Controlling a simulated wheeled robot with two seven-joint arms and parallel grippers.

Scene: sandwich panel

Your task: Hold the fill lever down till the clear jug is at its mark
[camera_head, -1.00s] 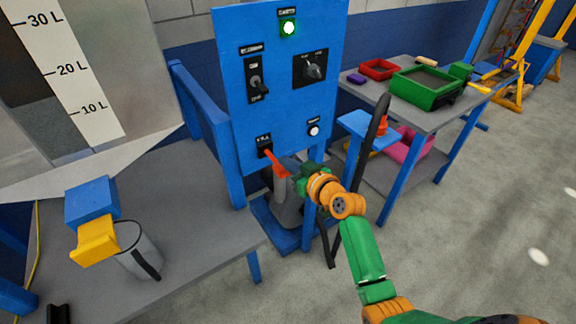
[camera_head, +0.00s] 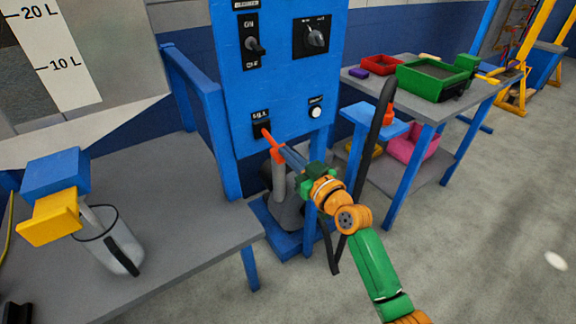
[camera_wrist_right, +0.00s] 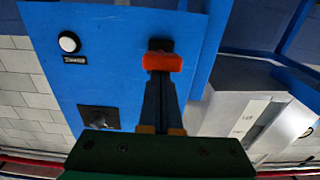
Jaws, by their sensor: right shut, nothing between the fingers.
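The red fill lever (camera_head: 269,141) slants down and out from a black plate low on the blue panel. My right gripper (camera_head: 283,152) is shut and empty, with its fingertips at the lever's outer end. In the right wrist view the lever's red end (camera_wrist_right: 162,62) lies across the tips of my closed fingers (camera_wrist_right: 160,85); I cannot tell how hard they press. The clear jug (camera_head: 112,247), with a black handle, stands under the yellow spout (camera_head: 48,219) on the left bench. A pale stream seems to run from the spout into it. Its mark and level are not readable. My left gripper is out of view.
The blue panel (camera_head: 287,85) also carries a toggle switch (camera_head: 254,45), a rotary knob (camera_head: 316,37) and a white button (camera_head: 315,113). A tank gauge (camera_head: 58,60) is at upper left. A grey table with red and green trays (camera_head: 438,80) stands at right.

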